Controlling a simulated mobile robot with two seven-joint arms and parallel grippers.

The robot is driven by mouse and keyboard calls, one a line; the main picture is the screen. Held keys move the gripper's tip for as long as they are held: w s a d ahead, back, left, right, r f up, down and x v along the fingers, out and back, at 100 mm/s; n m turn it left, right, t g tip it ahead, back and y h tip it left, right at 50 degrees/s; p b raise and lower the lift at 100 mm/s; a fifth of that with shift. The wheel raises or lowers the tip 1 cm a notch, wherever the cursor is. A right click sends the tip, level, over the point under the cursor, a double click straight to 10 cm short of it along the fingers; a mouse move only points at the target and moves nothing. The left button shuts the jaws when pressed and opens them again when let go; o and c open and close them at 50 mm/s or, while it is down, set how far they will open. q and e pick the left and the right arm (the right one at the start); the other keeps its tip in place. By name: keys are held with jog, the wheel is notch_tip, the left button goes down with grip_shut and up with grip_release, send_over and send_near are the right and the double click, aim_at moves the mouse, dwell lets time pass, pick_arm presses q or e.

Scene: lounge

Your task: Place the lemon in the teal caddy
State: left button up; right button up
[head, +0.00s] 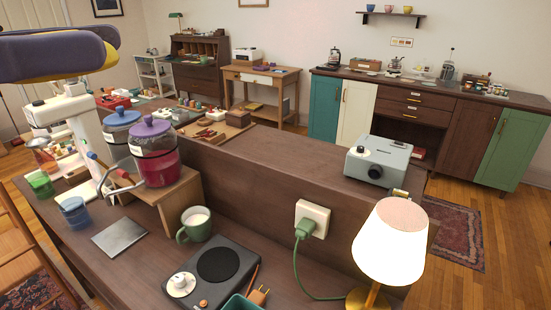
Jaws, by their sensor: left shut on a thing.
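The teal caddy (240,303) shows only as a strip of its rim at the bottom edge of the head view, in front of the hot plate. I cannot make out a lemon anywhere in this view. My left arm comes in from the upper left and reaches down over the left part of the counter. My left gripper (116,184) is beside the wooden stand and in front of the jars. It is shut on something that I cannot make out. My right gripper is not in view.
Two lidded jars, one purple-lidded (154,153), stand on a wooden stand (175,203). A green mug (194,226), a black hot plate (213,272) and a lit lamp (391,245) stand on the counter. A green cord runs from the socket (312,218). A raised ledge carries a projector (379,162).

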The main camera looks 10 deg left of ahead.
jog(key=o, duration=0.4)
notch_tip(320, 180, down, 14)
jog(key=b, duration=1.1)
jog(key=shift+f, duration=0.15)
pick_arm(q)
jog(key=w+d+f+n+t+y+b, duration=0.1)
jog(key=w+d+f+b, duration=0.15)
jog(key=f, duration=0.55)
jog(key=w+d+f+t+b, duration=0.1)
jog(key=w+f+b, duration=0.15)
jog(key=f, duration=0.55)
jog(key=w+d+f+n+y+b, duration=0.15)
jog(key=w+f, duration=0.25)
jog(key=f, duration=0.5)
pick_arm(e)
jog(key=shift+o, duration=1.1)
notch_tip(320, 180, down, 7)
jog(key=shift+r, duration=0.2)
pick_arm(q)
jog(key=shift+t, duration=0.4)
jog(key=shift+w+d+f+b, duration=0.1)
jog(key=shift+f+b, duration=3.35)
jog(key=shift+f, duration=2)
jog(key=shift+d+f+b, duration=0.1)
jog(key=shift+f+b, duration=3.35)
jog(key=shift+f, duration=2)
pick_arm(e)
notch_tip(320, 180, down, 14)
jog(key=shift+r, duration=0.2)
